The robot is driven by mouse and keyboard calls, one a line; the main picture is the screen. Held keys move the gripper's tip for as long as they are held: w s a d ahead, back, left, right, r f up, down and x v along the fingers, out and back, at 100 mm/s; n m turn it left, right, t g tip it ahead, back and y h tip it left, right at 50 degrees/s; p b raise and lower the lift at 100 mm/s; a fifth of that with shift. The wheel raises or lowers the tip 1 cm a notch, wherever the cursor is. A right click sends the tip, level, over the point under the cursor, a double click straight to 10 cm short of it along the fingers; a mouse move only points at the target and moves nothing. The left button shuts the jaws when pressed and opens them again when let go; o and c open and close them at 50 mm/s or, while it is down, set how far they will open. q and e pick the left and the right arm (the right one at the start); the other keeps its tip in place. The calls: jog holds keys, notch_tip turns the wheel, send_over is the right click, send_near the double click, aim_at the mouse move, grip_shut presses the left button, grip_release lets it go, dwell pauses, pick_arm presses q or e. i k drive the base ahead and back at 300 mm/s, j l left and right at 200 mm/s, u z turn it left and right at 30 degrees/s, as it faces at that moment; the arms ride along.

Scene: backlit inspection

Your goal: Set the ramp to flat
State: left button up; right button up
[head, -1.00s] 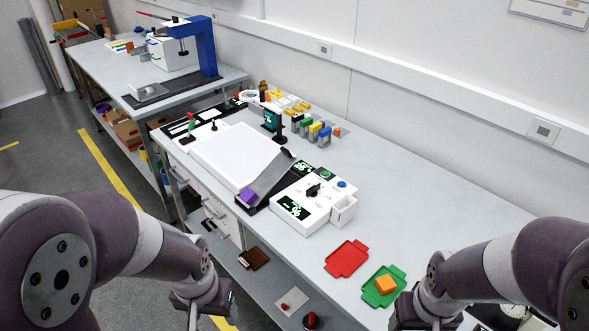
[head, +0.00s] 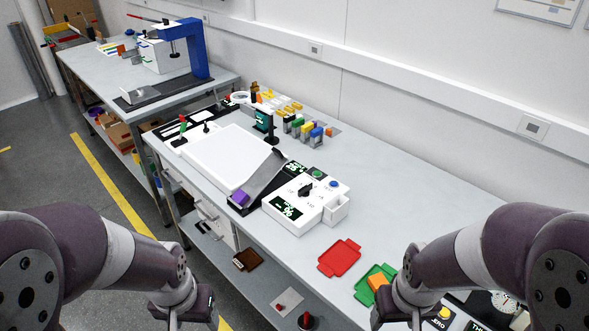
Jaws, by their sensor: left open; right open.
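The ramp (head: 262,178) is a grey sloping plate beside the white lit panel (head: 225,157) on the near bench. It looks tilted, and a purple block (head: 239,198) sits at its lower end. Right of it stands a white control box (head: 299,212) with a black knob (head: 305,190), a green button (head: 317,174), a blue button (head: 333,184) and a dark display (head: 286,209). My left gripper (head: 192,318) is open, low in front of the bench, far from the ramp. My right gripper (head: 398,322) is open near the green tray, apart from the box.
A red tray (head: 339,257) and a green tray (head: 365,291) with an orange block (head: 378,281) lie toward the front right. A small stand (head: 265,122) and several coloured blocks (head: 305,128) are behind the panel. Bench between box and wall is clear.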

aim_at(275, 161)
jog(key=i+j+z, duration=0.55)
jog(key=j, duration=0.15)
jog(key=i+j+z, duration=0.3)
jog(key=k+j, duration=0.1)
